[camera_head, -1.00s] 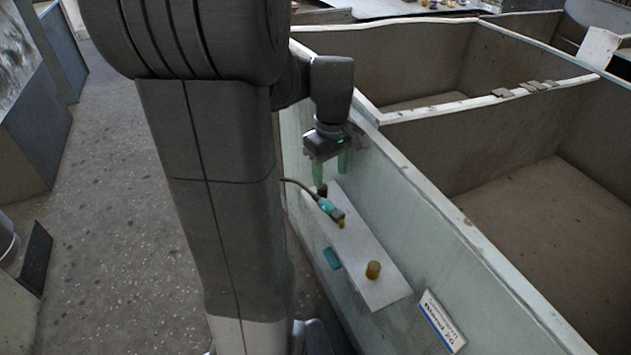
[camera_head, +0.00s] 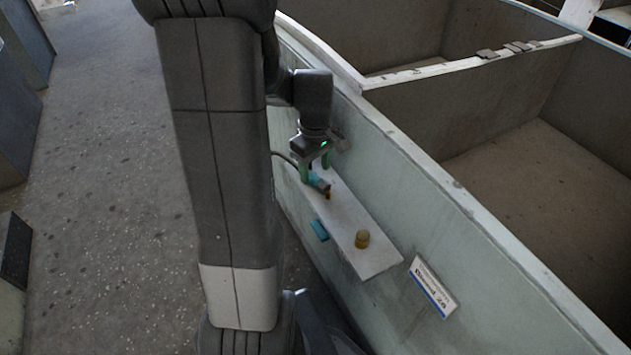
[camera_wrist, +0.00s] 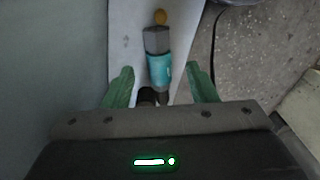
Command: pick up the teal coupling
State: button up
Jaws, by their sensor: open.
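The teal coupling (camera_head: 318,182) lies on a narrow white shelf (camera_head: 376,262) on the side of the pale green housing. Its grey end points toward a small brass piece, and a dark cable leads off its other end. In the wrist view the coupling (camera_wrist: 159,70) sits between the two green fingers of my gripper (camera_wrist: 160,85). The fingers are open, with a gap on both sides. In the head view my gripper (camera_head: 314,172) is right above the coupling and hides part of it. I cannot tell the exact height between them.
A brass knob (camera_head: 362,239) stands on the shelf nearer the camera. A small teal block (camera_head: 319,230) is at the shelf's outer edge. A label plate (camera_head: 433,287) is on the housing wall (camera_head: 480,265). The open floor (camera_head: 100,200) lies to the left.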

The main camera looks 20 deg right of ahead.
aim_at(316, 176)
jog(key=shift+f, duration=1.55)
grip_shut()
